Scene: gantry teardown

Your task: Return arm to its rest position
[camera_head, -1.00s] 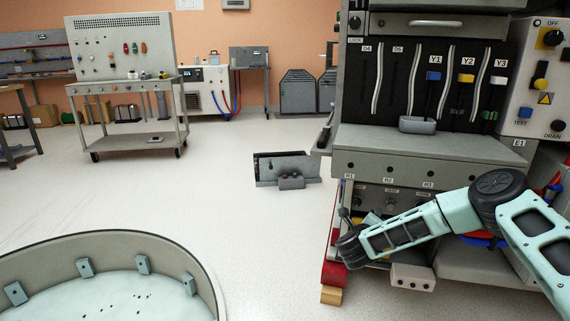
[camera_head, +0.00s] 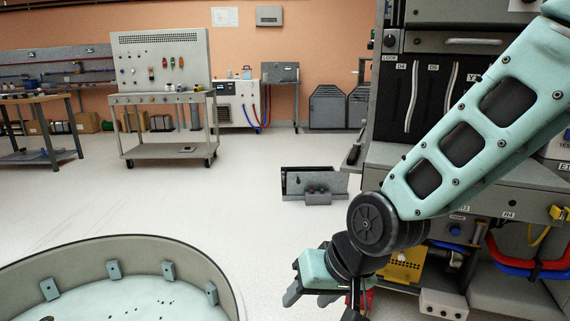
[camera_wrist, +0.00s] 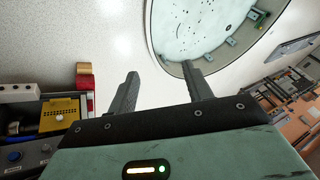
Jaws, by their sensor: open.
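My arm is mint green and crosses the right of the head view, bent at a dark round joint. My gripper (camera_head: 308,294) hangs at the lower middle of the head view, to the right of the round tub (camera_head: 130,240). The right finger overlaps the edge of the tub (camera_wrist: 165,62) in that view. The grey machine (camera_head: 385,160) stands behind my arm, which hides much of its front.
A low grey box (camera_head: 316,182) lies on the floor left of the machine. A wheeled cart with a pegboard (camera_head: 160,75) stands further back at the left. A white block (camera_head: 442,303) sits low by the machine. Open floor (camera_head: 220,200) lies between the tub and the cart.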

